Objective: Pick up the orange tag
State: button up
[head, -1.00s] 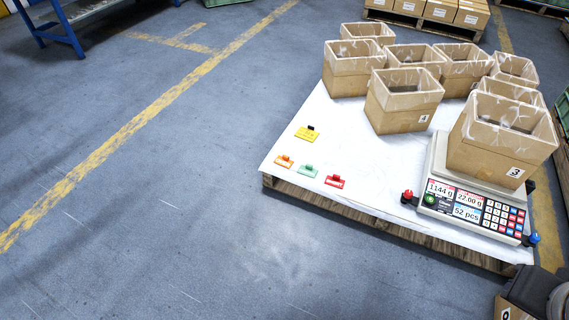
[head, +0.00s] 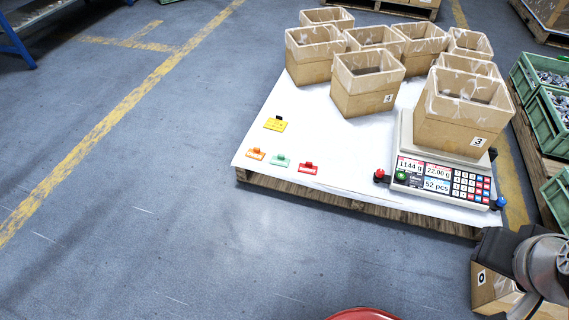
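The orange tag (head: 255,155) lies on the white sheet of the pallet (head: 330,150), near its front left corner. It is a small flat plate with a raised tab. A green tag (head: 280,161) and a red tag (head: 308,168) lie to its right in a loose row, apart from it. A yellow tag (head: 275,124) with a dark tab lies behind it. Grey and dark parts of my arm show at the lower right, well away from the tags. My gripper's fingers cannot be seen.
A counting scale (head: 440,180) with an open carton (head: 455,130) on it stands on the pallet's right. Several lined cartons (head: 368,90) fill the back. Green crates (head: 545,125) stand at right, and a carton (head: 485,290) at lower right. Floor left and front is clear.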

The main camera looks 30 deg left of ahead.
aim_at(255, 153)
jog(key=u, duration=1.65)
jog(key=i+j, duration=0.75)
jog(key=i, duration=0.15)
jog(key=i+j+z, duration=0.1)
jog(key=i+j, duration=0.6)
jog(key=i, duration=0.2)
